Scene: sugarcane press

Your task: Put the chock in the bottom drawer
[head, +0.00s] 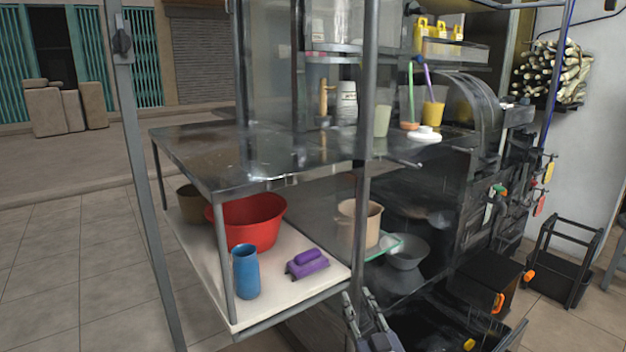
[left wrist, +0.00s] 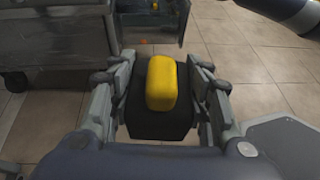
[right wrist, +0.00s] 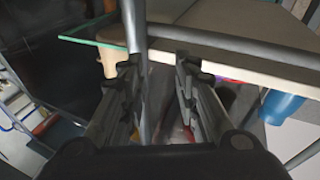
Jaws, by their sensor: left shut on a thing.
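The chock (left wrist: 162,85), a black block with a rounded yellow top, is between the fingers of my left gripper (left wrist: 160,62) in the left wrist view. The gripper is shut on it, above the tiled floor. My left gripper does not show in the head view. A low black drawer (head: 520,335) stands pulled out at the bottom right of the head view, its lower part cut off. A small yellow part shows there; I cannot tell what it belongs to. My right gripper (head: 357,297) is open and empty beside the shelf's front corner; the right wrist view shows its fingers apart (right wrist: 157,62).
The lower shelf (head: 300,295) holds a red basin (head: 250,222), a blue cup (head: 245,272) and a purple brush (head: 307,264). A metal post (head: 361,220) stands close to my right gripper. A black rack (head: 567,262) stands on the floor at right.

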